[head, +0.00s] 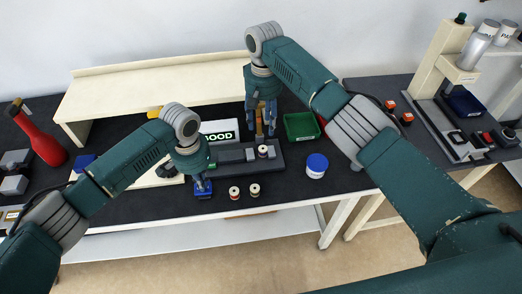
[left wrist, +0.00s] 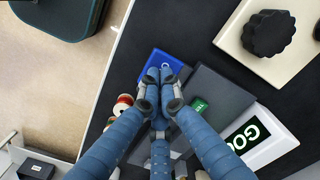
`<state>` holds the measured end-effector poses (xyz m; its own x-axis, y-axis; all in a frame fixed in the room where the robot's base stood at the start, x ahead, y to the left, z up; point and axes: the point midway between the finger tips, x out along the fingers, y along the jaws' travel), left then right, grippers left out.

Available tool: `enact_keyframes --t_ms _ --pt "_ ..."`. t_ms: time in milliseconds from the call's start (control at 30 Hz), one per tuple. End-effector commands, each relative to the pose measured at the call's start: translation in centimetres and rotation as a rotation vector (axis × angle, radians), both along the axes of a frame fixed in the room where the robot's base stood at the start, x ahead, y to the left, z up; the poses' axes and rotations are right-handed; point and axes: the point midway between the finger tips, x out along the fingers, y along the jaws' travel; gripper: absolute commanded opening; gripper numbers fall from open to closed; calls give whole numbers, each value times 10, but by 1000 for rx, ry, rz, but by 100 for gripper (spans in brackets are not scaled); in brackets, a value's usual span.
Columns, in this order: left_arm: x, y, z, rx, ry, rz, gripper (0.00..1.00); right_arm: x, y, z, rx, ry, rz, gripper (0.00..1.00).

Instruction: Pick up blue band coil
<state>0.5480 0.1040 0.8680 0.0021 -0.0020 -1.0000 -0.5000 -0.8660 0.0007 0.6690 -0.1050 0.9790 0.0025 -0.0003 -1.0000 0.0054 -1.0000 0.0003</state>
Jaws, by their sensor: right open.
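Two small coils lie on the dark bench top: one with a red band (head: 234,192) and one with a dark band (head: 254,190). A third coil (head: 262,150) stands on the grey fixture (head: 233,157); its band colour is too small to tell. My left gripper (head: 203,188) points down left of the two coils, over a blue block with a white mark, which shows in the left wrist view (left wrist: 147,68). Its fingertips (left wrist: 160,76) are together, with nothing visible between them. The red coil shows in the left wrist view (left wrist: 122,103), partly hidden. My right gripper (head: 262,132) is open behind the third coil.
A green bin (head: 301,126) and a white jar with a blue lid (head: 316,165) stand to the right. A white box marked GOOD (head: 219,132) stands behind the fixture. A red bottle (head: 42,138) is far left. The front bench edge lies close to the coils.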

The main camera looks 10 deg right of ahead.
Motion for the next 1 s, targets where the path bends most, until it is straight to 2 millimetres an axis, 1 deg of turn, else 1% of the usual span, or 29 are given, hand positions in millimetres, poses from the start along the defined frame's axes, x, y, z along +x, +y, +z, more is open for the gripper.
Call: enact_keyframes --t_ms 33,100,200,300,467,567,667,800,900,1000 --pt "-2 1 -3 3 7 -1 0 -2 -1 -10 -3 9 -7 46" --pt "-3 1 -3 3 7 -1 0 -2 -1 -23 -3 8 -7 46" --pt "-3 1 -3 3 7 -1 0 -2 -1 -40 -2 7 -6 46" --pt "-3 1 -3 3 7 -1 0 -2 0 -53 -1 5 -4 46" --pt "-3 1 -3 3 7 -1 0 -2 0 -63 -1 4 -3 46" --pt "-3 1 -3 3 7 -1 0 -5 0 -76 -2 5 -2 46" --pt "-3 1 -3 3 7 -1 0 -9 1 -92 -3 5 -2 46" --pt "-3 1 -3 2 8 -1 0 -8 2 -106 -1 4 -3 46" --pt "-3 1 -3 2 8 -1 0 -8 2 -111 -1 3 -3 46" --pt "-3 1 -3 2 8 -1 0 -8 2 -112 0 1 -3 46"
